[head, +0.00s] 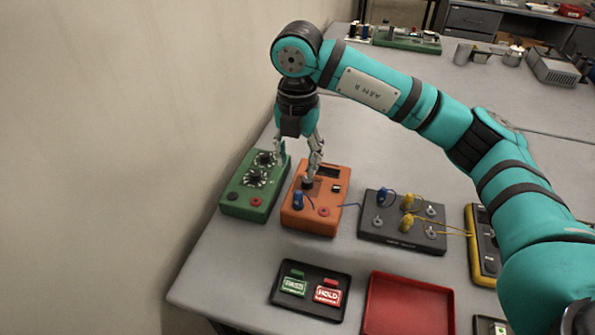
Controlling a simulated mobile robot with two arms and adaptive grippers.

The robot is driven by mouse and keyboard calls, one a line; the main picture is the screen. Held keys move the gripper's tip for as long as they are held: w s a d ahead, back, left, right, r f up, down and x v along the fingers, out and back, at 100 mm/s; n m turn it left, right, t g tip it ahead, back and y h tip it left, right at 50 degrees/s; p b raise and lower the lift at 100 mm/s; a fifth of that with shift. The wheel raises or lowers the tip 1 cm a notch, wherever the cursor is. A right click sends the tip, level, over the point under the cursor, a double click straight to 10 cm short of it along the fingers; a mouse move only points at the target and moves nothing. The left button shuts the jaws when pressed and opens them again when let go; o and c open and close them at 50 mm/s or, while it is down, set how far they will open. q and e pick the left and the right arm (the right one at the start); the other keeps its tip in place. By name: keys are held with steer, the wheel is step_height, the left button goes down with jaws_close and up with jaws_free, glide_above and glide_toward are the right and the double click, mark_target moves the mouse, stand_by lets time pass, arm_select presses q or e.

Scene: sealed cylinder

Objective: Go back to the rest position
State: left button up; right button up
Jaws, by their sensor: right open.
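My right gripper (301,166) hangs from the teal right arm, which comes in from the right and bends down at the back left. Its fingers are spread apart, pointing down over the green box (239,205) and the orange box (327,220). One finger reaches down close to a dark knob on the orange box; I cannot tell whether it touches. Nothing shows between the fingers. My left gripper is not in view.
A grey terminal block (376,237) with blue and yellow plugs and a yellow meter (483,254) stand to the right. In front are a black tray (279,301) with green and red tags and an empty red tray (408,306). A wall (110,140) is close on the left.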

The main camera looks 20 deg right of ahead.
steer(key=shift+r, duration=0.25)
steer(key=shift+r, duration=0.1)
